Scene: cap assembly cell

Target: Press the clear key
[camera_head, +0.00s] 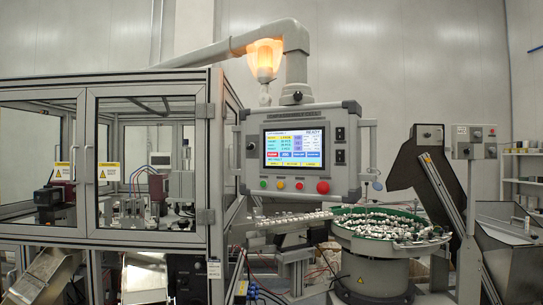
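The control panel (349,181) is a grey box hung from an overhead arm in the middle of the view. Its lit touch screen (294,148) reads READY at the top right. Neither gripper is in view.
A framed machine enclosure (149,92) with clear panels fills the left. A green-rimmed bowl feeder (372,283) full of small parts stands below right of the panel. A lamp (265,60) glows orange above it. A grey post (471,215) stands at right. Space before the screen looks clear.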

